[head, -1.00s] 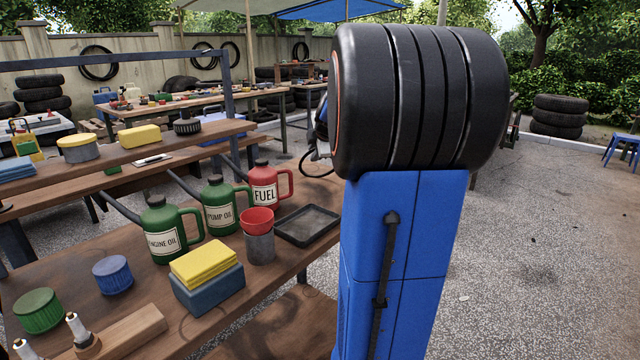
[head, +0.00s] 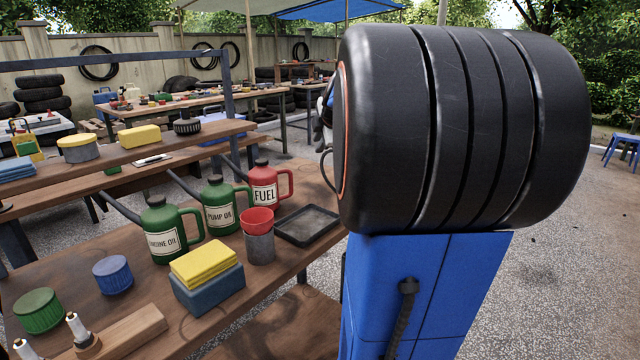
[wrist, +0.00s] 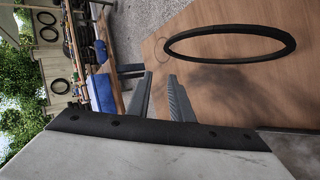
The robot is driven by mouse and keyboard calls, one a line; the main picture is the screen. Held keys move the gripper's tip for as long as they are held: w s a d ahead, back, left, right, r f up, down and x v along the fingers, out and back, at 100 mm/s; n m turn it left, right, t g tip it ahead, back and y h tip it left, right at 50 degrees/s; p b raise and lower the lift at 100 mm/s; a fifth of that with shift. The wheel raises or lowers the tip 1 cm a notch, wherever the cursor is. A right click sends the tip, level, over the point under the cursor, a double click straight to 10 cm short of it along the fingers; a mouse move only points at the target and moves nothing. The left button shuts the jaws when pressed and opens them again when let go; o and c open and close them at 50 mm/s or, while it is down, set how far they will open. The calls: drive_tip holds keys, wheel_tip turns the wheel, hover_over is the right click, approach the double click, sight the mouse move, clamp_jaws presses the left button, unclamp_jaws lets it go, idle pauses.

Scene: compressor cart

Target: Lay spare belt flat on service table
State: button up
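The spare belt, a thin black ring (wrist: 255,59), shows in the wrist view over a bare brown wooden surface (wrist: 285,100), which looks like the service table. I cannot tell whether the belt touches the wood. My gripper (wrist: 160,75) shows in the wrist view with its two grey fingers apart and nothing visible between them. The near end of the belt is just beyond the fingertips, a little to their right.
In the head view a wooden bench (head: 130,275) at left holds a green engine oil can (head: 165,230), a pump oil can (head: 220,205), a red fuel can (head: 266,188), a black tray (head: 306,225) and yellow sponge (head: 207,262).

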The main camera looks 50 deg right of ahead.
wheel_tip(320, 180, up, 8)
drive_tip(key=s+a, duration=0.1)
drive_tip(key=s, duration=0.1)
idle(0.4)
drive_tip(key=shift+s, duration=0.1)
